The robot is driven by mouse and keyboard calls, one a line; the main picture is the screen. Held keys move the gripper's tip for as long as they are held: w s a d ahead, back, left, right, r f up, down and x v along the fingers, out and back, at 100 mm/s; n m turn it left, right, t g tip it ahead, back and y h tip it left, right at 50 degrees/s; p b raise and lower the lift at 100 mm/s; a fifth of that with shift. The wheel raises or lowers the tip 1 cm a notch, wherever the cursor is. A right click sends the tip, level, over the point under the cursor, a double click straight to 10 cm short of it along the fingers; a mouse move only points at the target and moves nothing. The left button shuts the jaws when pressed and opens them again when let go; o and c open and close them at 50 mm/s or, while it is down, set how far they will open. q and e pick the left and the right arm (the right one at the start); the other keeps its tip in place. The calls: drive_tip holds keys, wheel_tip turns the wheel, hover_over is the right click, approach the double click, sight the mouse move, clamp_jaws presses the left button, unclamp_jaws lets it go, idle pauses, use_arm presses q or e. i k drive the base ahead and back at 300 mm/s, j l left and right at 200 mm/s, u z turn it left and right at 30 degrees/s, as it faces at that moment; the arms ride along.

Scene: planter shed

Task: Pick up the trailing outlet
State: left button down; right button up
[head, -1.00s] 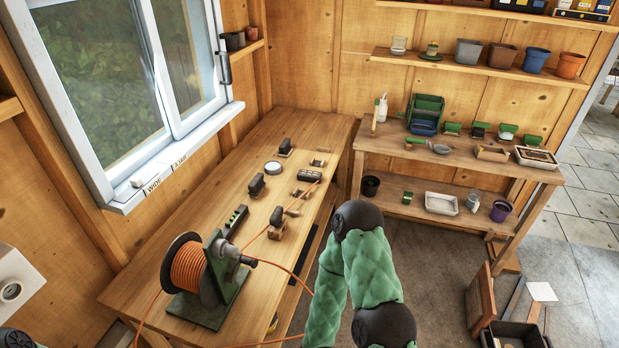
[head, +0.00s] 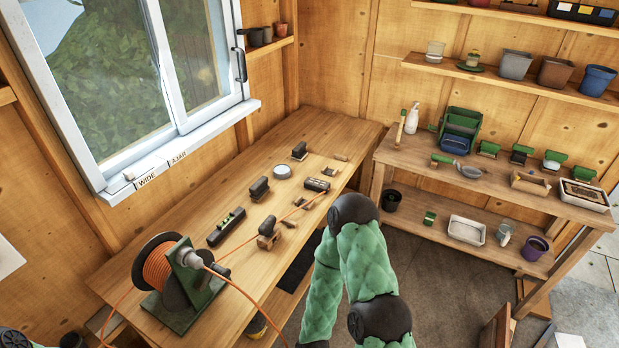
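A dark block-shaped outlet (head: 317,185), which looks like the trailing outlet, lies on the long wooden bench (head: 222,282) near its right edge. An orange cord (head: 291,212) runs from it across the bench towards the cable reel (head: 160,270), which sits on a green stand at the near end. Where the cord meets the outlet is too small to make out. My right arm rises from the bottom and bends back down, with its gripper out of the picture. No gripper is near the outlet.
Dark-handled blocks (head: 258,188), a green-marked bar (head: 226,227) and a round tin (head: 282,171) lie around the outlet. Orange cord also hangs off the bench's front edge. A second bench (head: 392,154) with tools and pots stands at the right. Bare floor lies between.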

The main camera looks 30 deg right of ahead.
sight(311, 183)
drive_tip(key=i+l+u, duration=0.2)
drive_tip(key=l+u, duration=0.2)
drive_tip(key=l, duration=0.5)
drive_tip(key=l+u, duration=0.4)
drive_tip(key=l, duration=0.5)
drive_tip(key=l+u, duration=0.4)
drive_tip(key=l, duration=0.55)
